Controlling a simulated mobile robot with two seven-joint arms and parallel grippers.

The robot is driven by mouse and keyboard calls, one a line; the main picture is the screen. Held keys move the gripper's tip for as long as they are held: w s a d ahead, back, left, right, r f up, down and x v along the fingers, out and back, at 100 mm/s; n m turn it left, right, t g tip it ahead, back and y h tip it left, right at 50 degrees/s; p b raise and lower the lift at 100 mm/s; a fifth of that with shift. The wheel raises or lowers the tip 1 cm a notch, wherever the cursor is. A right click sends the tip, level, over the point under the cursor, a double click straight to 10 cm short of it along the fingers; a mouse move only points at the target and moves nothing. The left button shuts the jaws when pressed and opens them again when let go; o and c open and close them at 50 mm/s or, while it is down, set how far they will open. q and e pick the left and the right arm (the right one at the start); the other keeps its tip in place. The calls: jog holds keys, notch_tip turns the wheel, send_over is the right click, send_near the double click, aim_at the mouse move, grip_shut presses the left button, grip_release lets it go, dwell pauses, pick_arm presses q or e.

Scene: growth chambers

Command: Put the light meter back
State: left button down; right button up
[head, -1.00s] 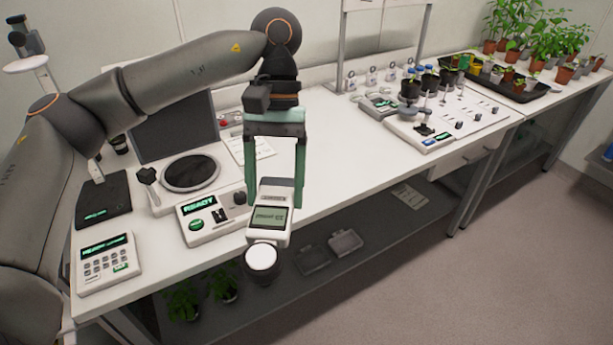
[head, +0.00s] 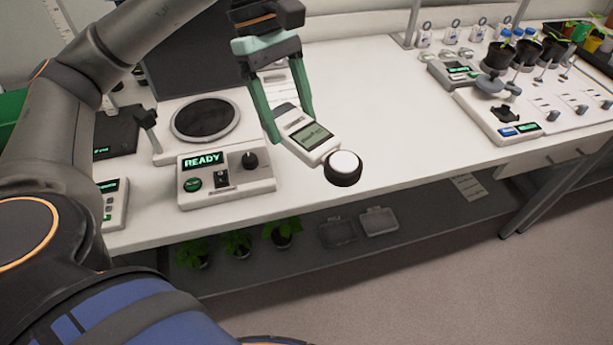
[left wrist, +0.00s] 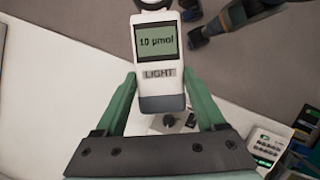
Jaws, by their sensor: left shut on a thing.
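The light meter (head: 316,141) is a white handheld unit with a grey-green display and a round white sensor in a black cup at its lower end. My left gripper (head: 291,122) is shut on the meter's body, with one green finger on each side. It holds the meter tilted, with the sensor towards the lower right, by the front edge of the bench. My right gripper is not in view.
A device with a READY display (head: 226,178) and a round dark plate (head: 205,120) stand left of the meter. The white bench (head: 385,110) is clear to the right, up to a panel with knobs (head: 550,105). Plants (head: 283,232) and trays sit on the lower shelf.

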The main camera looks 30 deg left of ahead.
pick_arm(q)
jog(key=s+a+f+n+t+y+b, duration=0.2)
jog(key=s+a+n+b, duration=0.1)
jog(key=n, duration=0.7)
jog(key=s+a+f+n+t+y+b, duration=0.2)
jog(key=a+n+b, duration=0.4)
jog(key=n, duration=0.5)
jog(key=shift+s+a+f+n+t+y+b, duration=0.2)
jog(key=shift+s+f+n+t+y+b, duration=0.1)
jog(key=shift+s+f+t+b, duration=0.45)
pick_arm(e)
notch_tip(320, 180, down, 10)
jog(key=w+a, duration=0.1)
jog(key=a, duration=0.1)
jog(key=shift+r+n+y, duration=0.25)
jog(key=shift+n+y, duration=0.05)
pick_arm(q)
jog(key=shift+s+r, duration=0.15)
